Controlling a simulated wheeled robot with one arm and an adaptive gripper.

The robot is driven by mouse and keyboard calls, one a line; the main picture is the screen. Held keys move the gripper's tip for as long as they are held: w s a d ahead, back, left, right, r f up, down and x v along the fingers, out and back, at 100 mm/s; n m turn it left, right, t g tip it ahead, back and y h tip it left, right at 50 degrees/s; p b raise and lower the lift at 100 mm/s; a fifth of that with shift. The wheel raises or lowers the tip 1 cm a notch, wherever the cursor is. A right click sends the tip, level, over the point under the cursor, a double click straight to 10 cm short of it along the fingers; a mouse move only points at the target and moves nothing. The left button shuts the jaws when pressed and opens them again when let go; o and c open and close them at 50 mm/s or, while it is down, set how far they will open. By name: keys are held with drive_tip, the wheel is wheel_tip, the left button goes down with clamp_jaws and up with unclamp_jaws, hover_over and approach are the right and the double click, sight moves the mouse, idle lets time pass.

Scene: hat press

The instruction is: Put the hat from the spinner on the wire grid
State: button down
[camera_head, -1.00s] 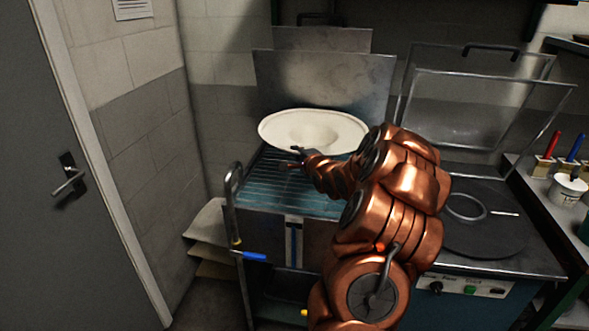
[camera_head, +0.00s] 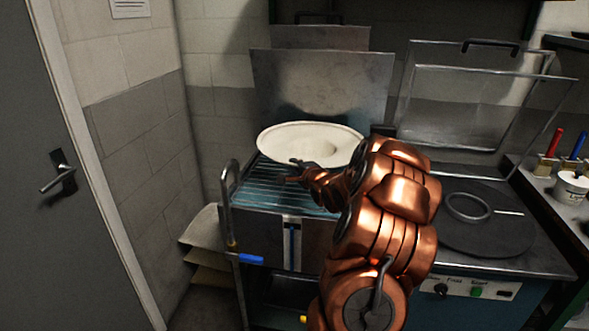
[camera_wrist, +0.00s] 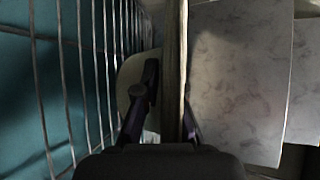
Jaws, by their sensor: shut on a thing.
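The hat (camera_head: 310,139) is cream white with a wide brim and a round hollow in its middle. It is over the back of the wire grid (camera_head: 268,183), a rack of thin bars above a teal surface. My gripper (camera_head: 303,168) is shut on the near brim of the hat. In the wrist view the brim (camera_wrist: 175,70) shows edge-on between the fingers of my gripper (camera_wrist: 168,118), with the grid bars (camera_wrist: 85,70) to the left. I cannot tell whether the hat touches the grid. My arm hides part of its right side.
A metal panel (camera_head: 325,85) stands behind the grid. A curved metal handle (camera_head: 228,195) rises at its left front corner. To the right is a dark round plate (camera_head: 480,235) with a ring, below an open wire frame (camera_head: 480,72). A grey door (camera_head: 40,130) is at left.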

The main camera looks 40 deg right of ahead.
drive_tip(key=c, duration=1.3)
unclamp_jaws()
drive_tip(key=shift+s+a+r, duration=0.1)
drive_tip(key=shift+s, duration=0.4)
drive_tip(key=b+v, duration=0.1)
drive_tip(key=v, duration=1)
drive_tip(key=shift+a, duration=0.15)
